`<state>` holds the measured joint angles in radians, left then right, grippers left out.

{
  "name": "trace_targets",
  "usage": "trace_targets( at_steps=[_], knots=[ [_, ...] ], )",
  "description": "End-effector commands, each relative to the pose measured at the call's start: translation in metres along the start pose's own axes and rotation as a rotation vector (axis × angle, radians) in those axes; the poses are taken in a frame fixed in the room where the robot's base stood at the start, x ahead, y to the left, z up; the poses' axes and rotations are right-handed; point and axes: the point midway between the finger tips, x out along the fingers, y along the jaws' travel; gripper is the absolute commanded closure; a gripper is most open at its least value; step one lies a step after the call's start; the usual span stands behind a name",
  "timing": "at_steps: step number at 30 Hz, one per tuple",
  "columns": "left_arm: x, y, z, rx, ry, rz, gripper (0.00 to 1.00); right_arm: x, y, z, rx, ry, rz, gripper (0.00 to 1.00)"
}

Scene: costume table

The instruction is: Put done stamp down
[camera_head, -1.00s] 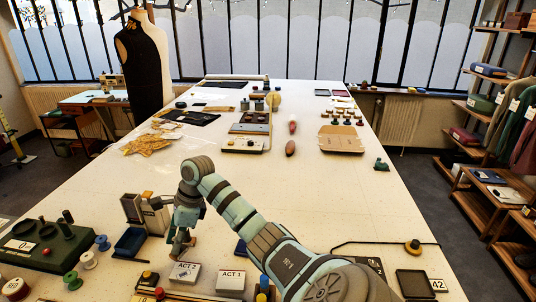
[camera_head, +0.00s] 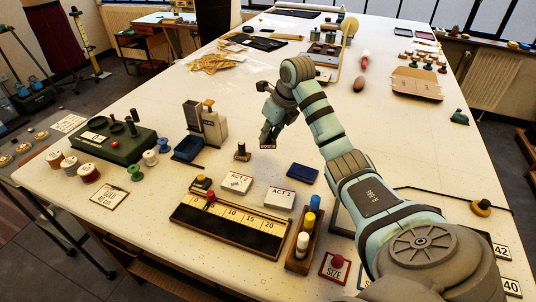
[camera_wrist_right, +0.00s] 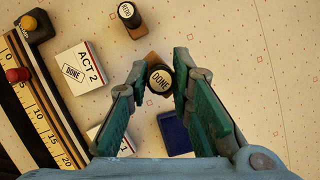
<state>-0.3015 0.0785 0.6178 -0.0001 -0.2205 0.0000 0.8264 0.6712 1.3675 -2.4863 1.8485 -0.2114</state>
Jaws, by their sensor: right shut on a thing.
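My right gripper (camera_head: 268,132) is shut on the done stamp (camera_head: 268,144), a small stamp with a round top. In the right wrist view the stamp's round DONE label (camera_wrist_right: 159,77) sits between the green fingertips (camera_wrist_right: 158,72). It is roughly upright; I cannot tell whether its base touches the table. A second, similar stamp (camera_head: 242,152) stands to the left. The ACT 1 block (camera_head: 279,197) is partly hidden by a finger there. My left gripper is not in view.
A blue pad (camera_head: 303,174) lies in front of the held stamp. A ruler board (camera_head: 230,228) and a wooden holder with coloured bottles (camera_head: 303,240) stand nearer. A blue tray (camera_head: 188,149) is at left. Bare white table lies behind the gripper.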

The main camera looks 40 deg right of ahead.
Motion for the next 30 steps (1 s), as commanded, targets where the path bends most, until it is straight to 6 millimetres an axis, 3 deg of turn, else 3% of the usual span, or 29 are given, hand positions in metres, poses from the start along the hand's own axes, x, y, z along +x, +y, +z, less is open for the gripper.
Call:
trace_targets(
  at_steps=[10, 21, 22, 24, 25, 30],
  knots=[
    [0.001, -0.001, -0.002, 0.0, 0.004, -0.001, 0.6, 0.057, 0.001, -0.023, -0.002, 0.0, 0.002, 0.98],
    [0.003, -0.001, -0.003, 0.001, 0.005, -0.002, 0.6, 0.064, 0.001, -0.026, -0.003, -0.001, 0.001, 0.98],
    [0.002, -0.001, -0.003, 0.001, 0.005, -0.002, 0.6, 0.064, 0.001, -0.026, -0.003, -0.001, 0.001, 0.75],
    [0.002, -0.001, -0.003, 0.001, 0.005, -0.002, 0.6, 0.064, 0.001, -0.026, -0.003, -0.001, 0.001, 0.64],
    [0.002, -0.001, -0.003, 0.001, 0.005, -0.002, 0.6, 0.064, 0.001, -0.026, -0.003, -0.001, 0.001, 0.6],
    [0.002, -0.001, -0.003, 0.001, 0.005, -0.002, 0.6, 0.063, 0.001, -0.026, -0.003, -0.001, 0.001, 0.6]
  ],
)
